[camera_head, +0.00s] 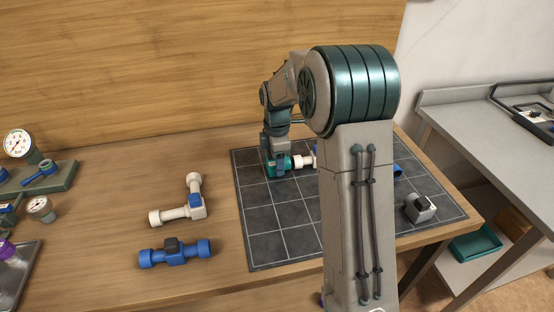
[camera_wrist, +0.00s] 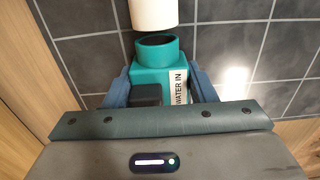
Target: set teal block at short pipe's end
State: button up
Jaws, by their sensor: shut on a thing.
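The teal block (camera_head: 285,167) is at the far left of the dark tiled mat. In the wrist view the teal block (camera_wrist: 158,62) shows a round open socket, a "WATER IN" label and a dark square part. My gripper (camera_head: 277,170) is shut on it, with blue fingers on both sides in the wrist view (camera_wrist: 160,84). A white pipe (camera_head: 304,161) lies to its right, and its end (camera_wrist: 153,14) faces the socket. The socket opening is visible and the two look close but apart. My arm hides the pipe's far part.
A white elbow pipe with a blue fitting (camera_head: 178,214) and a blue pipe piece (camera_head: 175,254) lie left of the mat (camera_head: 275,218). A grey block (camera_head: 419,207) sits on the mat's right. Gauges (camera_head: 20,144) stand far left. The mat's front left is clear.

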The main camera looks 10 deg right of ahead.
jog(key=shift+f, duration=0.15)
jog(key=o, duration=1.3)
notch_tip(320, 180, up, 12)
jog(key=shift+f, duration=0.15)
jog(key=shift+r, duration=0.3)
jog(key=s+f+m+t, duration=0.1)
jog(key=s+m, duration=0.5)
jog(key=s, duration=0.3)
jog(key=s+f+m, duration=0.1)
jog(key=s+m, duration=0.5)
jog(key=s, duration=0.3)
jog(key=s+m+t, duration=0.1)
jog(key=s+m, duration=0.5)
jog(key=s, duration=0.3)
jog(key=shift+s+f+t, duration=0.2)
jog(key=shift+f+t, duration=0.1)
jog(key=shift+f, duration=0.1)
